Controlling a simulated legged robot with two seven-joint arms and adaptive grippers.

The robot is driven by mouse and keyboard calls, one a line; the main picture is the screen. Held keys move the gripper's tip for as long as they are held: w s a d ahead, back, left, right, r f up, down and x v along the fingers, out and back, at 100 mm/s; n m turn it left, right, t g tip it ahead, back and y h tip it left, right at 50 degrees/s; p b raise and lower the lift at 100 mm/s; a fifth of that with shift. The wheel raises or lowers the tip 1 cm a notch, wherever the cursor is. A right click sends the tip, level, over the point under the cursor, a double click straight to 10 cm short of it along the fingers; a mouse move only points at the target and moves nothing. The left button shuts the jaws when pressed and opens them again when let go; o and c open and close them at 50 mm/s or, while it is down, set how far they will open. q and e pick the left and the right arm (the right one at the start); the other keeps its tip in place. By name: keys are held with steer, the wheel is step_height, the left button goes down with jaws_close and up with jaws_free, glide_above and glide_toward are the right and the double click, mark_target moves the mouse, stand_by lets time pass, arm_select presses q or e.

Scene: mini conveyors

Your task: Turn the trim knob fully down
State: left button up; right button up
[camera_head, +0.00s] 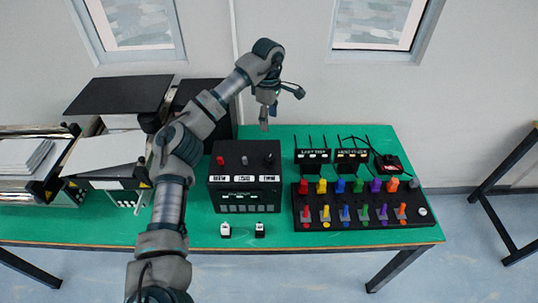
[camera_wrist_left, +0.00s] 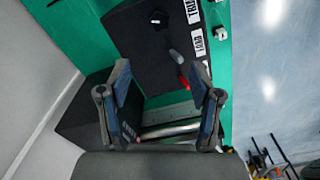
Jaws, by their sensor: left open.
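The black control box (camera_head: 233,185) stands on the green table, with three controls on its top. The black trim knob (camera_head: 269,158) is at the right end, and the red and grey controls are left of it. In the left wrist view the trim knob (camera_wrist_left: 157,18) lies near the top edge, beside the label reading TRIM. My left gripper (camera_head: 267,114) is open and empty, above and behind the box, apart from the knob. In the left wrist view its two fingers (camera_wrist_left: 161,95) are spread, with the knob beyond them. My right gripper is not in view.
A black panel of coloured levers and knobs (camera_head: 361,205) stands right of the box, with small labelled boxes (camera_head: 313,158) behind it. Conveyors (camera_head: 105,160) stand at the left. The wall is close behind the table.

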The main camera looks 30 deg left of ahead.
mark_target(269, 157)
arm_select(q)
step_height(269, 157, down, 17)
steer(key=shift+f, duration=0.2)
steer(key=shift+d, duration=0.1)
steer(key=c, duration=1.1)
